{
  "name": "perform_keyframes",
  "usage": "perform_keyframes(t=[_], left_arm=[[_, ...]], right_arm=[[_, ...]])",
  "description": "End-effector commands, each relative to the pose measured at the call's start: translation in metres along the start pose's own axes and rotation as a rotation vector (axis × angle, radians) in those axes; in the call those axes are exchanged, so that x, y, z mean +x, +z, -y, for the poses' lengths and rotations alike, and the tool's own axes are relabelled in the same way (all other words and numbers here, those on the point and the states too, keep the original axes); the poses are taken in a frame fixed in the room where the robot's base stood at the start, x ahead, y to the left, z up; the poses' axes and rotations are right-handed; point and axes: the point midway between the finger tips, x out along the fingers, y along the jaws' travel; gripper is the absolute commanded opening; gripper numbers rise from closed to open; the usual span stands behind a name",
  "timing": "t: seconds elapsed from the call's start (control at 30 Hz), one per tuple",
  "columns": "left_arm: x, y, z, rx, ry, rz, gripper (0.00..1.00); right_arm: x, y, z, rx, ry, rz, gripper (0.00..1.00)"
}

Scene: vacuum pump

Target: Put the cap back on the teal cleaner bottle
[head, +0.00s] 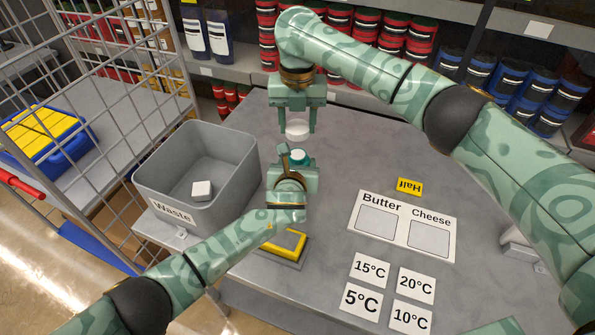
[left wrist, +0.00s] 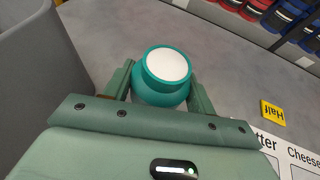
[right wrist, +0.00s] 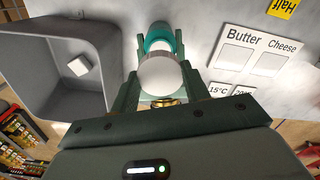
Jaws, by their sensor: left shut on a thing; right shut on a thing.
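The teal cleaner bottle (left wrist: 160,92) stands between the fingers of my left gripper (left wrist: 160,98), which is shut on it. Its top shows a round white face inside a teal rim. In the head view the bottle (head: 300,158) is mostly hidden by my left gripper (head: 292,165). The white cap (head: 297,130) is held by my right gripper (head: 298,128), above the bottle and apart from it. In the right wrist view the cap (right wrist: 161,77) sits between the fingers of my right gripper (right wrist: 160,88), partly covering the teal bottle (right wrist: 160,40) beyond it.
A grey waste bin (head: 240,170) holding a white block (head: 202,190) stands left of the bottle. A yellow-topped pad (head: 290,243) lies in front. A Butter and Cheese card (head: 402,249), a yellow Half tag (head: 409,187) and temperature cards (head: 370,268) lie to the right. The table behind the tag is clear.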

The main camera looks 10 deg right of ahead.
Motion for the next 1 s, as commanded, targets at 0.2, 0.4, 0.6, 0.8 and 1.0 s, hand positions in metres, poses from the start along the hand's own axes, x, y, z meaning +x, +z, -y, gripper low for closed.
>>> perform_keyframes(t=[0.2,0.4,0.6,0.8,1.0], left_arm=[[0.000,0.000,0.000,0.000,0.000,0.000,0.15],[0.000,0.000,0.000,0.000,0.000,0.000,0.15],[0.000,0.000,0.000,0.000,0.000,-0.001,0.15],[0.000,0.000,0.000,0.000,0.001,-0.001,0.15],[0.000,0.000,0.000,0.000,0.000,-0.001,0.15]], right_arm=[[0.032,-0.001,0.000,0.001,0.000,-0.004,0.25],[0.048,0.000,0.000,0.000,0.000,-0.001,0.25],[0.048,0.000,0.000,0.000,0.000,-0.001,0.25],[0.048,0.000,0.000,0.000,0.001,-0.001,0.25],[0.052,0.000,0.000,0.001,0.001,-0.002,0.25]])
